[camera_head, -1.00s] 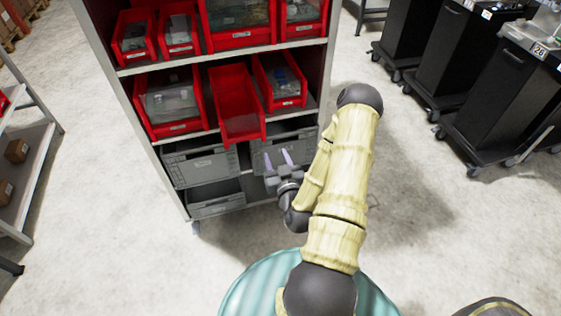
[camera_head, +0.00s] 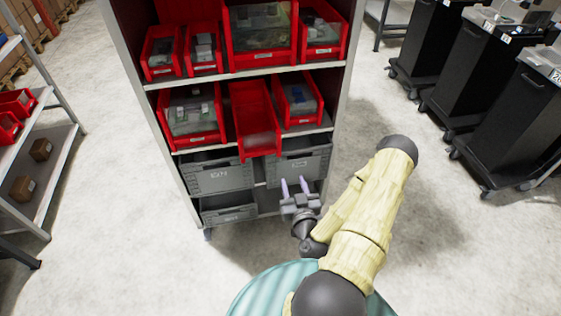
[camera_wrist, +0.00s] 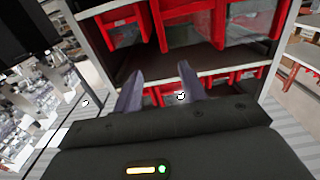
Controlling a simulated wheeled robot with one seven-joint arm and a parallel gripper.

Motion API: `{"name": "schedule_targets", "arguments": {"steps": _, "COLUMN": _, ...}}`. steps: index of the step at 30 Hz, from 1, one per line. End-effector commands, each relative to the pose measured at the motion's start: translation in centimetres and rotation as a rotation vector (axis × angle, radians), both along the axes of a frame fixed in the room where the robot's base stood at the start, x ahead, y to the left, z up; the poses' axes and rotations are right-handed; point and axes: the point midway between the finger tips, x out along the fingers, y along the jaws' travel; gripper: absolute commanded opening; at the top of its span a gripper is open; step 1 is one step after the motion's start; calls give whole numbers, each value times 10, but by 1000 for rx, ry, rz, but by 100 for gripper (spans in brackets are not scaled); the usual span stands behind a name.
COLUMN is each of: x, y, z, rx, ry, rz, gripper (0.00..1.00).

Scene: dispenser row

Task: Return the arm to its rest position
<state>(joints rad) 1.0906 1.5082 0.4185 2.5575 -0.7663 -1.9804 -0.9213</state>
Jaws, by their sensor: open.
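My gripper (camera_head: 294,187) is open and empty, with two purple-grey fingers apart. In the head view it appears in front of the lower right of the shelf unit, over the grey bin (camera_head: 300,166). My arm, in a pale yellow cover, bends from the bottom of the picture up to a dark elbow at the right. In the wrist view the gripper's fingers (camera_wrist: 158,90) point toward the shelf unit with red bins (camera_wrist: 125,27). I cannot tell the exact gap between the fingertips and the shelf.
The shelf unit (camera_head: 352,60) holds red bins above and grey bins below. An empty red bin (camera_head: 254,118) juts out from the middle shelf. Black wheeled carts (camera_head: 505,130) stand at the right, and another rack (camera_head: 58,170) at the left. The floor between is clear.

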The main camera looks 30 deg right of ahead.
Motion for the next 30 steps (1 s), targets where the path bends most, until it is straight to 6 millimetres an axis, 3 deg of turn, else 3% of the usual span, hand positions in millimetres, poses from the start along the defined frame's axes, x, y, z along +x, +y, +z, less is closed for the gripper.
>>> {"name": "schedule_targets", "arguments": {"steps": 7, "x": 2, "y": 2, "z": 1, "rx": -3, "ry": 7, "rz": 14, "gripper": 41}}
{"name": "schedule_targets", "arguments": {"steps": 11, "x": 12, "y": 13, "z": 5, "rx": -21, "ry": 52, "rz": 95, "gripper": 41}}
{"name": "schedule_targets", "arguments": {"steps": 20, "x": 42, "y": 60, "z": 12, "rx": -86, "ry": 343, "rz": 407, "gripper": 41}}
{"name": "schedule_targets", "arguments": {"steps": 30, "x": 44, "y": 85, "z": 38, "rx": -137, "ry": 719, "rz": 546, "gripper": 41}}
